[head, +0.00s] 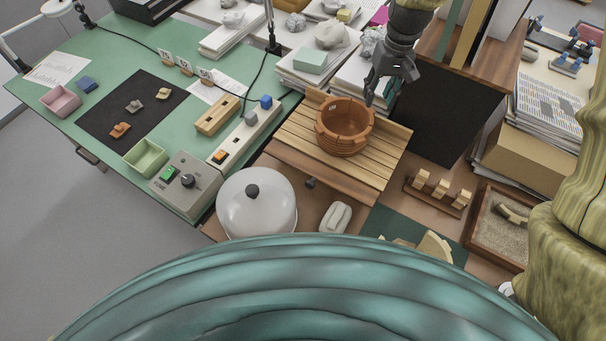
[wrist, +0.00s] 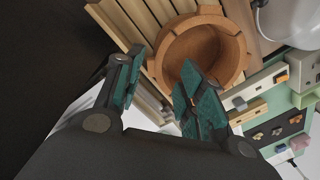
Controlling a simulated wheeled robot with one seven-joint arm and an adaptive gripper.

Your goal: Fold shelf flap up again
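The slatted wooden shelf flap (head: 372,167) is in the middle of the head view and looks about level. A reddish-brown ribbed pot (head: 345,138) stands upright on it. In the wrist view the slats (wrist: 118,22) lie beside the pot (wrist: 173,58). My gripper (head: 377,92) is at the back right of the pot, close to its rim. In the wrist view its two teal-padded fingers (wrist: 158,88) are apart with nothing between them. I cannot tell whether a fingertip touches the pot or the shelf. The underside of the flap and any support are hidden.
A white dome with a dark knob (head: 254,200) stands in front left of the shelf. A power strip (head: 245,133) and control box (head: 186,183) lie left. Paper stacks (head: 320,78) are behind. A dark panel (head: 440,115) and small wooden rack (head: 437,191) stand right.

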